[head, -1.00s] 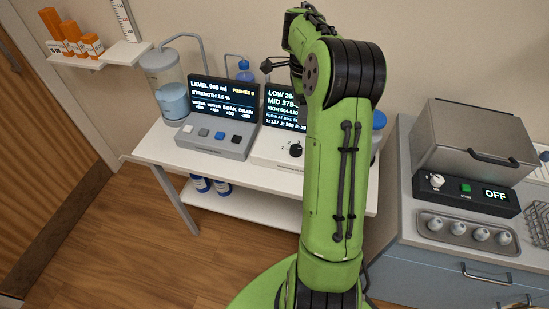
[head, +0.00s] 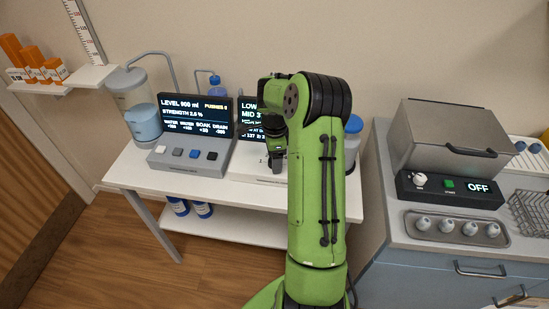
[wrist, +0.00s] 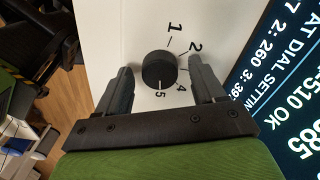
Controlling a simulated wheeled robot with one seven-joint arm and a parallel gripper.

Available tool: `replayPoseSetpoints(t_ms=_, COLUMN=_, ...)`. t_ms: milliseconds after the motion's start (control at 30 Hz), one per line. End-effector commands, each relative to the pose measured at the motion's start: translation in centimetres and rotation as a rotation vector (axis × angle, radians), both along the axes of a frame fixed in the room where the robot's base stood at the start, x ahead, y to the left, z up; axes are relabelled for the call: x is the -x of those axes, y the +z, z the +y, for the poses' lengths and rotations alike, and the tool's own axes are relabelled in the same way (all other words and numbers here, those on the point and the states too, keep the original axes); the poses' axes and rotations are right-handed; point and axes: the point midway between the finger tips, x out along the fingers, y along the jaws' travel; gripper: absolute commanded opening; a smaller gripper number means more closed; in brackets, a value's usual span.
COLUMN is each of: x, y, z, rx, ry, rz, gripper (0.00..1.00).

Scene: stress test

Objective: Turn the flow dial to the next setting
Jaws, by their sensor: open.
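The flow dial (wrist: 159,68) is a round black knob on a white panel. In the wrist view the numbers 1, 2, 4 and 5 show around it; the 3 is not visible, and I cannot read the pointer for certain. My gripper (wrist: 160,76) is open, with one finger on each side of the dial; I see gaps and cannot tell any contact. In the head view my gripper (head: 276,158) is over the white flow box (head: 250,177), and my arm hides the dial. The flow screen (head: 249,118) is partly covered.
A grey box (head: 190,157) with several buttons and its own screen (head: 195,116) stands left of the flow box on the white table (head: 135,172). A blue-capped bottle (head: 353,130) is to the right. A steel sterilizer (head: 450,140) stands farther right.

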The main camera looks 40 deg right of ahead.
Motion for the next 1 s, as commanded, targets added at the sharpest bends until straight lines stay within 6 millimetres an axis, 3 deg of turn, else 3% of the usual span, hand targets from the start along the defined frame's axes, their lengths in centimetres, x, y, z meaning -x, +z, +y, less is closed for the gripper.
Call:
replayPoseSetpoints(t_ms=133, x=-0.01, y=0.08, z=0.01, rx=0.000, ry=0.000, rz=0.000, gripper=0.69)
replayPoseSetpoints(t_ms=500, x=-0.01, y=0.11, z=0.01, rx=0.000, ry=0.001, rz=0.000, gripper=0.13)
replayPoseSetpoints(t_ms=1000, x=-0.02, y=0.23, z=0.02, rx=0.001, ry=0.150, rz=0.001, gripper=0.13)
